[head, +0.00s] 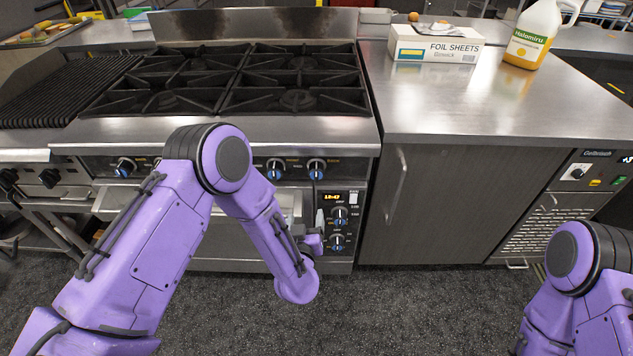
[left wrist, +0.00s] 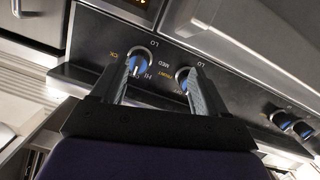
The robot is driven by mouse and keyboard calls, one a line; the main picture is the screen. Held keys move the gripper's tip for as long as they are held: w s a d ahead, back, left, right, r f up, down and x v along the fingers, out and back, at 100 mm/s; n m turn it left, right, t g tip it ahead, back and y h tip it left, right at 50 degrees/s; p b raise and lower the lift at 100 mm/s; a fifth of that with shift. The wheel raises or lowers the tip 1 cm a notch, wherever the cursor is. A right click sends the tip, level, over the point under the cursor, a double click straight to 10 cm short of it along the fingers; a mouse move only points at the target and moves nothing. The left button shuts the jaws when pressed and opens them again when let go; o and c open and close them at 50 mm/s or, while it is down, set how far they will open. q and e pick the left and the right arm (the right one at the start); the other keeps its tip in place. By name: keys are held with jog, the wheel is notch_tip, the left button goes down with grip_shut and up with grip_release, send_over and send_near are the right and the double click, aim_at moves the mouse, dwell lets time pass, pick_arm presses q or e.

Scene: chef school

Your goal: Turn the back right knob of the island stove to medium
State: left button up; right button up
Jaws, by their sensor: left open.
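The island stove (head: 220,130) stands at the left in the head view. Its right-hand burner knob (head: 316,168) is blue and dark with a white mark. In the left wrist view this knob (left wrist: 137,66), beside a partly hidden label ending "CK", lies just inside the left fingertip. The neighbouring front knob (left wrist: 183,78) lies near the other fingertip. My left gripper (left wrist: 158,73) is open and holds nothing. I cannot tell whether a finger touches a knob, or the exact setting. In the head view the gripper is mostly hidden by my forearm. My right gripper is out of view.
An oven display (head: 334,197) and two more knobs (head: 339,228) sit below the burner knobs. A steel counter (head: 460,110) to the right holds a foil box (head: 436,46) and a jug (head: 534,35). Dark floor in front is clear.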

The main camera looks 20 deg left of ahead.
pick_arm(q)
jog(key=n+t+y, duration=0.1)
jog(key=t, duration=0.1)
send_near(316, 176)
jog(key=w, duration=0.2)
jog(key=x, duration=0.6)
jog(key=p+x, duration=0.1)
jog(key=x, duration=0.2)
jog(key=shift+w+a, duration=0.15)
jog(key=shift+a, duration=0.2)
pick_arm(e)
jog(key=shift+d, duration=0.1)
pick_arm(q)
jog(key=shift+c, duration=0.3)
jog(key=c, duration=1)
